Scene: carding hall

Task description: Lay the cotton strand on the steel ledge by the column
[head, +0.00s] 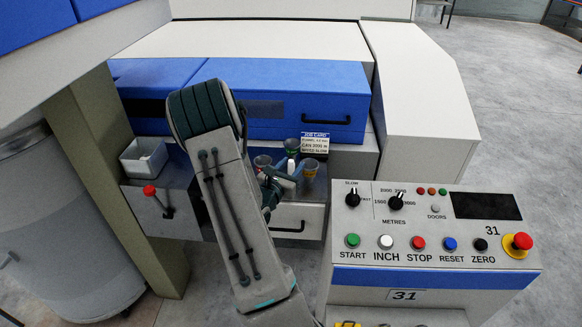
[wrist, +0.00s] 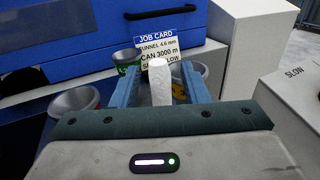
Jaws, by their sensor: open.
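A white, rough-looking, upright piece that looks like the cotton strand (wrist: 159,84) shows between the two blue fingers of my gripper (wrist: 160,72) in the wrist view. The fingers are open, with room beside the white piece; I cannot tell if either touches it. In the head view my gripper (head: 283,180) is low among some cups, partly hidden by my arm. The dark steel ledge (head: 181,172) is to its left, beside the olive column (head: 125,175). A white open box (head: 143,160) stands on the ledge.
Funnel-like cups (head: 309,168) stand around my gripper, with a job card (head: 314,143) behind. A red-knobbed lever (head: 150,190) sits at the ledge's front. The control panel (head: 430,235) is at right, a large grey can (head: 55,240) at left. A blue drawer front (head: 300,105) rises behind.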

